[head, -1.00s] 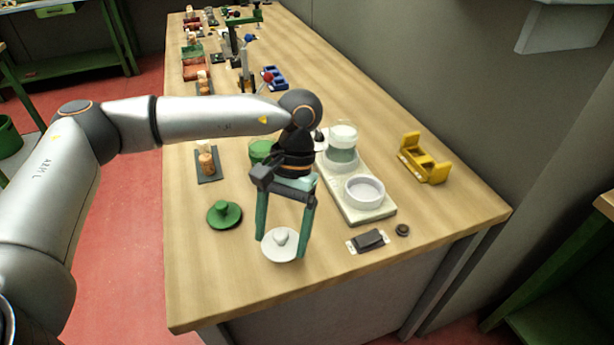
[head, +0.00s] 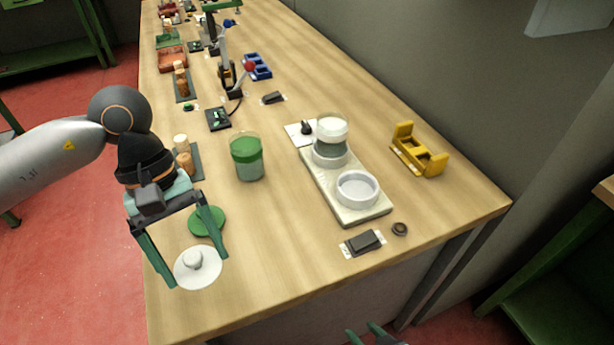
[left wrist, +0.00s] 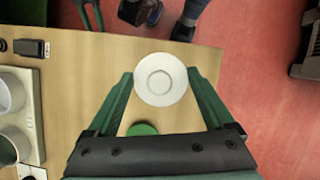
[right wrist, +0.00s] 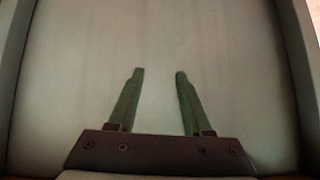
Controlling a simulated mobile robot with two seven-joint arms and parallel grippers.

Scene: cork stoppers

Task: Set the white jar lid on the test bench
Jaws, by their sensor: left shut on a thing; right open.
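The white jar lid (head: 187,270), a round disc with a knob, is held between the fingertips of my left gripper (head: 196,266) near the table's left front edge. The wooden bench top (head: 290,240) lies below.
A green lid (head: 207,222) lies just behind the white one. A green jar (head: 247,160) stands mid-table. A pale block (head: 350,209) bears a white-topped jar (head: 332,140) and an empty ring (head: 358,188). A yellow cradle (head: 418,152) is right. Bench between green jar and front edge is clear.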

